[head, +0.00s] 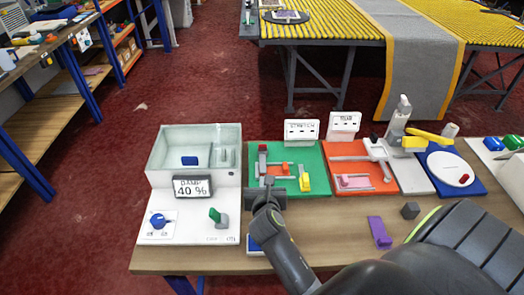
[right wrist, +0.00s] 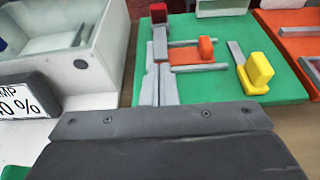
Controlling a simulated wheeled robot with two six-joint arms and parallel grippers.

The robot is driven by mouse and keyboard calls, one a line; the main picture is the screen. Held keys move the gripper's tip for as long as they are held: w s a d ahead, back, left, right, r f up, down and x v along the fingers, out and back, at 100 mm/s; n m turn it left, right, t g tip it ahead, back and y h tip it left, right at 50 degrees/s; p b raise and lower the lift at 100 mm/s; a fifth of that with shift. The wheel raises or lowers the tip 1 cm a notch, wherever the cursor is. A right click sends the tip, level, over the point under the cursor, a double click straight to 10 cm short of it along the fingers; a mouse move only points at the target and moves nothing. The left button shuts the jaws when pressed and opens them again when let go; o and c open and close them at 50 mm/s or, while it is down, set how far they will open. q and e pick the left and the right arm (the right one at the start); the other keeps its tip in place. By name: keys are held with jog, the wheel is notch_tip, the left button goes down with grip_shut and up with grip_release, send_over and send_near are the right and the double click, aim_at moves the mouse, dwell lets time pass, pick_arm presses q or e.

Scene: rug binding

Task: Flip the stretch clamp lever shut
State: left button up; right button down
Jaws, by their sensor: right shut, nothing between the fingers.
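The green stretch board (head: 309,155) lies on the table under a sign (head: 301,130) reading STRETCH. A red-tipped grey lever (head: 263,154) stands at its left side; it also shows in the right wrist view (right wrist: 158,14). An orange block (head: 285,168) and a yellow piece (head: 305,181) sit to its right. My right gripper (head: 267,182) is shut and empty, its fingers just in front of the red-tipped lever. In the right wrist view the fingertips (right wrist: 160,70) meet or nearly meet the lever's grey base; contact is unclear. My left gripper is out of view.
Left of the board stands a white station with a clear-sided tray (head: 194,150) and a DAMP 40 % display (head: 193,187). An orange board (head: 364,167) lies to the right. A purple block (head: 379,232) and a dark cube (head: 410,210) lie at the front right.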

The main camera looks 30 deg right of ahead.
jog(key=shift+a+r, duration=0.1)
dwell(0.3)
send_near(262, 150)
jog(key=f, duration=0.1)
jog(key=w+f, duration=0.1)
jog(key=d+f, duration=0.1)
jog(key=shift+w+f, duration=0.25)
jog(key=shift+f, duration=0.1)
jog(key=shift+w+d+r+p, duration=0.25)
jog(key=shift+w+d+r, duration=0.1)
jog(key=shift+w, duration=0.15)
jog(key=shift+w+d+r+p, duration=0.25)
jog(key=shift+w+r, duration=0.1)
jog(key=shift+w, duration=0.1)
jog(key=shift+w+d+r, duration=0.15)
jog(key=shift+w+d, duration=0.2)
jog(key=shift+w, duration=0.2)
